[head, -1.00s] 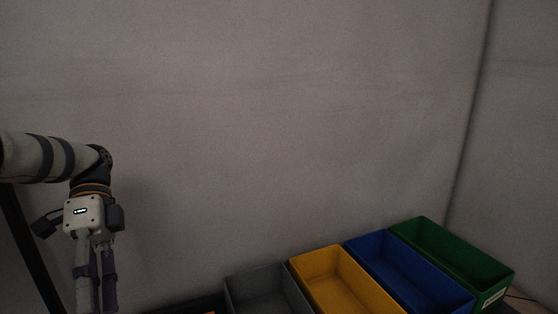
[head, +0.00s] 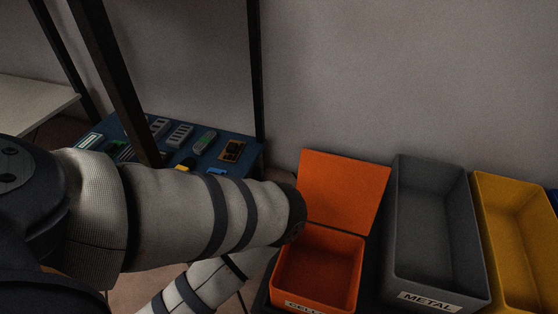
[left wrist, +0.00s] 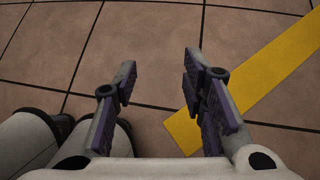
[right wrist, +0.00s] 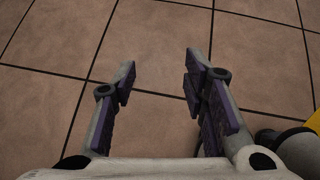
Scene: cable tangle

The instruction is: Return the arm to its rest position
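My left arm comes in from the left across the head view, and its gripper is hidden there. In the left wrist view my left gripper (left wrist: 160,92) is open and empty above the tiled floor, with a gap between its purple-padded fingers. In the right wrist view my right gripper (right wrist: 160,90) is also open and empty above floor tiles. The right gripper does not show in the head view. My arm links cover part of the area left of the orange bin (head: 344,190).
An orange bin with a raised lid, a grey bin (head: 401,215) labelled METAL and a yellow bin (head: 482,215) stand in a row. A blue table (head: 245,150) with several small devices is behind my arm, near dark posts (head: 255,70). Yellow floor tape (left wrist: 250,85) runs below.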

